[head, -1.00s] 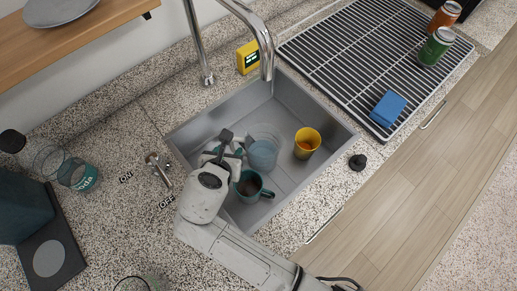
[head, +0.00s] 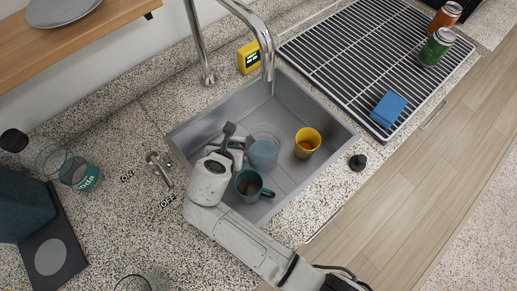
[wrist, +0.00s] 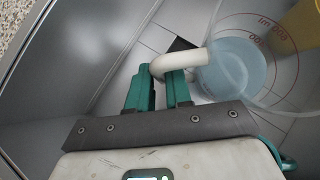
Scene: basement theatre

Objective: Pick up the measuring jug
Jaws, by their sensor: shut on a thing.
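The measuring jug (head: 264,150) is a clear vessel with red markings and a bluish inside. It stands in the grey sink, left of the yellow cup. In the wrist view the jug (wrist: 235,68) is right of my fingers, and its pale curved handle (wrist: 188,61) reaches between them. My gripper (wrist: 165,76) has green fingers shut on that handle. In the head view my gripper (head: 233,150) is low in the sink at the jug's left side, its fingertips mostly hidden by my wrist.
The grey sink (head: 190,131) has walls close to my arm. A teal mug (head: 249,188) stands close beside my wrist, and a yellow cup (head: 307,142) stands right of the jug. The chrome faucet (head: 266,45) arches over the sink's back.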

